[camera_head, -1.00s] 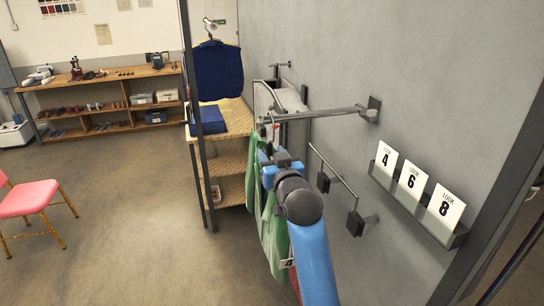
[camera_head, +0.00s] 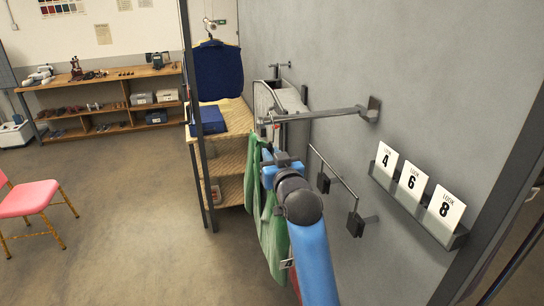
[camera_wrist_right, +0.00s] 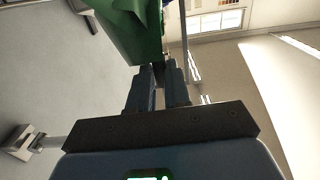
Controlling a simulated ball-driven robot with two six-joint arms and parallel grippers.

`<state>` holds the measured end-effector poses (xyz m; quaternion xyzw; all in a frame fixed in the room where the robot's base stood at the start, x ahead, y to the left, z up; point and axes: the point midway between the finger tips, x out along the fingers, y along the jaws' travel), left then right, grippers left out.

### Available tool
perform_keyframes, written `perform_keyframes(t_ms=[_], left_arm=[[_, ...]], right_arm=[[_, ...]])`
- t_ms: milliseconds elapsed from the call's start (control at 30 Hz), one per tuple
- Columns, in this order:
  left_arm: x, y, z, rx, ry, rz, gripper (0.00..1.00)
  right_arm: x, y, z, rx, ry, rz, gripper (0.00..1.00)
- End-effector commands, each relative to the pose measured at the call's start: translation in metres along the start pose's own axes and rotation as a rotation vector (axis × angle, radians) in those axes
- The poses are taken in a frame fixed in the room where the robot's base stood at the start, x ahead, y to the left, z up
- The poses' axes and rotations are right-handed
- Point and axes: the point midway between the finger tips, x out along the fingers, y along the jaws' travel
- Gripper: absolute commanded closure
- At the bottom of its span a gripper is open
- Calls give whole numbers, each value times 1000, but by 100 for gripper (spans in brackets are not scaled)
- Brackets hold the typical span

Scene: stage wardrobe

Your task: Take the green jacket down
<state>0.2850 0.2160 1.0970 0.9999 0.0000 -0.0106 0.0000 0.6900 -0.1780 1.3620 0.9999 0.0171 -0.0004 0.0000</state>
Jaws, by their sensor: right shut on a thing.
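The green jacket (camera_head: 267,215) hangs below the end of the upper grey rail (camera_head: 320,114) in the head view, with a small "4" tag at its lower edge. My right gripper (camera_wrist_right: 160,72) is shut on the green jacket (camera_wrist_right: 130,35) in the wrist view, where green cloth reaches its fingertips. In the head view my right wrist and arm cover the jacket's right side and the fingertips. Whether the jacket's hanger still touches the rail is hard to tell. My left gripper is not in view.
A lower wall rail (camera_head: 333,170) and a card holder (camera_head: 413,208) with look cards 4, 6 and 8 are on the grey wall at right. A blue garment (camera_head: 218,70) hangs behind, near a wooden shelf unit (camera_head: 231,160). A pink chair (camera_head: 28,198) stands left; open floor lies between.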

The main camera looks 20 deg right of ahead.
Motion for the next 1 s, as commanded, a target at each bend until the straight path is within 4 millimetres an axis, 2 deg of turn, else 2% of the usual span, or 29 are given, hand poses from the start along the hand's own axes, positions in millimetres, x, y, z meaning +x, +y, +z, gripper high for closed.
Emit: perform_keyframes(t_ms=[700, 1000], left_arm=[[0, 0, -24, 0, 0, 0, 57], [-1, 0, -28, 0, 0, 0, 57]], right_arm=[[0, 0, -28, 0, 4, 0, 100], [-1, 0, -32, 0, 3, 0, 100]])
